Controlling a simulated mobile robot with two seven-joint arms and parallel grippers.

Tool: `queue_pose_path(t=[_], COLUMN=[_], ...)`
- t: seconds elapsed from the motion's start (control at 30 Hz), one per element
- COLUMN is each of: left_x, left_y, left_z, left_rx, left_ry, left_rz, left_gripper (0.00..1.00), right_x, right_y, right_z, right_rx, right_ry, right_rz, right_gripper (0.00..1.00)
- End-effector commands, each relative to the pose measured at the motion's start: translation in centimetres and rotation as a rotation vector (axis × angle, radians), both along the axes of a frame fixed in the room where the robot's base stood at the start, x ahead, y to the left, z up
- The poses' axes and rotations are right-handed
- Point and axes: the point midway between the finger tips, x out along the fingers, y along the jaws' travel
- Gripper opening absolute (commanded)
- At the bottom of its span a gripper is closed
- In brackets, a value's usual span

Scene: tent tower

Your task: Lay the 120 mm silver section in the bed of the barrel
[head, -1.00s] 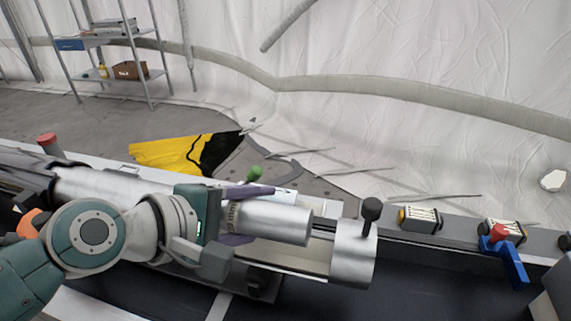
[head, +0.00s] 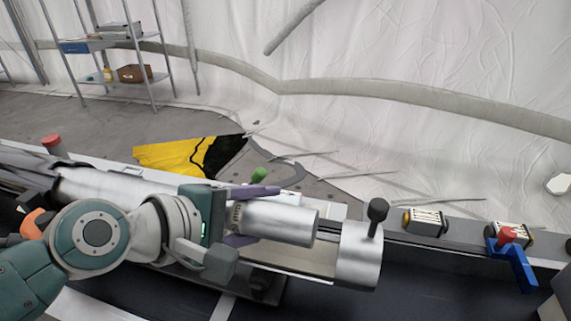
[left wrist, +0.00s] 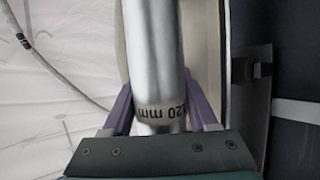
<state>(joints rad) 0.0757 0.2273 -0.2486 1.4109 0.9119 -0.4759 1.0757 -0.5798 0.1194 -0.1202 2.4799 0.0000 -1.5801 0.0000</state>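The silver section (head: 282,222) is a bright metal tube lying lengthwise over the barrel's bed. Its "120 mm" band shows in the left wrist view (left wrist: 161,112). My left gripper (head: 245,215) has its purple fingers on both sides of the section near the band, and appears shut on it. The barrel's pale open bed (head: 305,262) shows below the section. I cannot tell if the section touches it. A silver end ring (head: 358,258) with a black knob stands to the right, with a gap before the section's end. My right gripper is not in view.
A green knob (head: 258,175) is behind the gripper. On the rail at right are two small blocks with yellow ends (head: 425,221) and a blue bracket with a red knob (head: 512,262). A red knob (head: 52,144) stands at far left. A metal shelf is at the back.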

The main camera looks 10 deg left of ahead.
Motion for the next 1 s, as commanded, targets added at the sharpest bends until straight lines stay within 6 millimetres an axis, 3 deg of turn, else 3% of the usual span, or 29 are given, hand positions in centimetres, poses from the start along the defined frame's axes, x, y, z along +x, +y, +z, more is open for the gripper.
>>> queue_pose_path(t=[0.03,0.1,0.27,0.6,0.8,1.0], left_x=[-2.1,-2.5,-4.4,-8.4,-9.2,-9.3], left_y=[2.0,2.3,3.3,5.2,5.6,5.6], left_z=[-5.3,-4.9,-2.9,2.6,4.2,4.4], left_rx=[0.061,0.06,0.056,0.028,0.017,0.014], left_ry=[0.109,0.107,0.096,0.044,0.026,0.022], left_rz=[0.024,0.022,0.016,0.001,0.001,0.001], left_gripper=[0.89,0.94,0.94,0.94,0.94,0.94], right_x=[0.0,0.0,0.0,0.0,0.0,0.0], right_y=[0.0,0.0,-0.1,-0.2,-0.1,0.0], right_z=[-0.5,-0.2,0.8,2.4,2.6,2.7], right_rx=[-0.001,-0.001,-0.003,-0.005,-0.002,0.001], right_ry=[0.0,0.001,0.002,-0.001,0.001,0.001], right_rz=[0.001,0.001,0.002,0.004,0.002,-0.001], right_gripper=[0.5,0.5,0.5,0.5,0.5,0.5])
